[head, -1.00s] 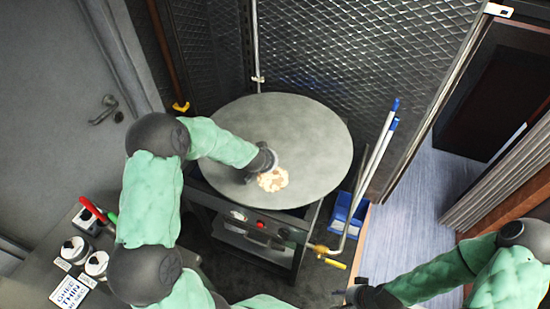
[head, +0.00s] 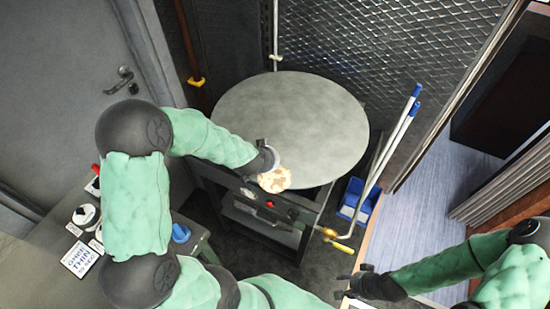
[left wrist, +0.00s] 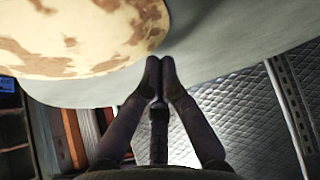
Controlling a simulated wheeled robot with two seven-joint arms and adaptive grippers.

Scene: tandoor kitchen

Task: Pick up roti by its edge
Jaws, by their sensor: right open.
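The roti (head: 275,180), a pale round flatbread with brown spots, shows at the near edge of the round grey griddle (head: 300,115) in the head view. My left gripper (head: 266,160) is at the roti's edge, partly hidden by its own wrist. In the left wrist view its fingertips (left wrist: 160,65) are together at the rim of the roti (left wrist: 75,35), which fills the upper left. The gripper appears shut on that edge; the exact grip is hard to see. My right gripper (head: 345,286) is open and empty at the lower right, away from the griddle.
White rods with blue ends (head: 390,160) lean right of the griddle, above a blue bin (head: 356,203). A counter at the left holds jars (head: 84,214) and a label card (head: 82,260). A mesh wall (head: 350,45) stands behind the griddle.

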